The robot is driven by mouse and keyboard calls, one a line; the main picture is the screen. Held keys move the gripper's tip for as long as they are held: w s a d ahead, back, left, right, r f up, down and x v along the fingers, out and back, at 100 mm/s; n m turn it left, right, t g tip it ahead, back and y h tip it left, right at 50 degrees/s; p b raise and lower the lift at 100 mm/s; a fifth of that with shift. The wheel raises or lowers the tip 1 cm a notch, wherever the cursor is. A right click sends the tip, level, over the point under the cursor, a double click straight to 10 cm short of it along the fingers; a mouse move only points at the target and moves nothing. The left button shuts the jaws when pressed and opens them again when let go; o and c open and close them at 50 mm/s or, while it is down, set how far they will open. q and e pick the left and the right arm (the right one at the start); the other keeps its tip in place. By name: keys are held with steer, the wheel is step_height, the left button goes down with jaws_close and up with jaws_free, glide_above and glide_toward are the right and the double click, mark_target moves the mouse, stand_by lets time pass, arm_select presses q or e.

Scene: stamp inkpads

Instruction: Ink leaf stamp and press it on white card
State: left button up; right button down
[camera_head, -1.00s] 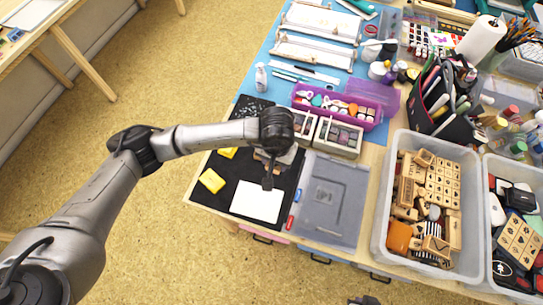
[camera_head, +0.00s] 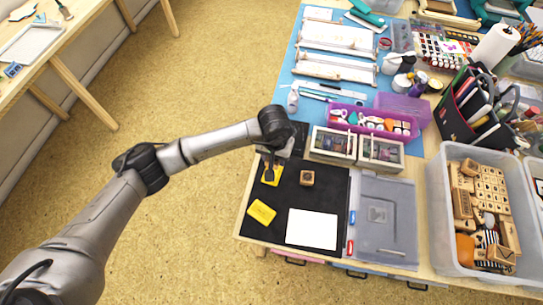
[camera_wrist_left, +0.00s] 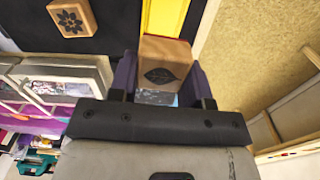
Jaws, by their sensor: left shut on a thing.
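My left gripper (camera_head: 269,170) is shut on the leaf stamp, a wooden block (camera_wrist_left: 165,60) with a dark leaf picture, seen between the fingers in the left wrist view. In the head view the gripper is over the far yellow pad (camera_head: 277,175), partly hiding it; this yellow shows behind the block in the wrist view (camera_wrist_left: 165,17). I cannot tell whether stamp and pad touch. A second yellow piece (camera_head: 261,212) lies nearer the front. The blank white card (camera_head: 312,229) lies on the black mat (camera_head: 335,190). My right gripper is not in view.
A wooden flower stamp (camera_head: 307,177) stands on the mat, also in the wrist view (camera_wrist_left: 72,17). Two lidded boxes (camera_head: 333,145) stand behind the mat. A grey lid (camera_head: 385,225) lies right of it. A bin of stamps (camera_head: 440,215) is farther right.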

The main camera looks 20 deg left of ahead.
arm_select(q)
step_height(320, 180, down, 3)
steer(key=shift+s+r+b, duration=0.1)
steer(key=shift+b, duration=0.45)
steer(key=shift+a+f, duration=0.15)
steer(key=shift+f, duration=0.2)
steer(key=shift+f+b, duration=0.55)
steer(key=shift+f, duration=0.3)
steer(key=shift+f+b, duration=0.45)
steer(key=shift+f, duration=0.05)
stand_by(0.3)
steer(key=shift+f, duration=0.1)
stand_by(0.8)
steer(key=shift+b, duration=0.3)
stand_by(0.3)
steer(key=shift+r, duration=0.25)
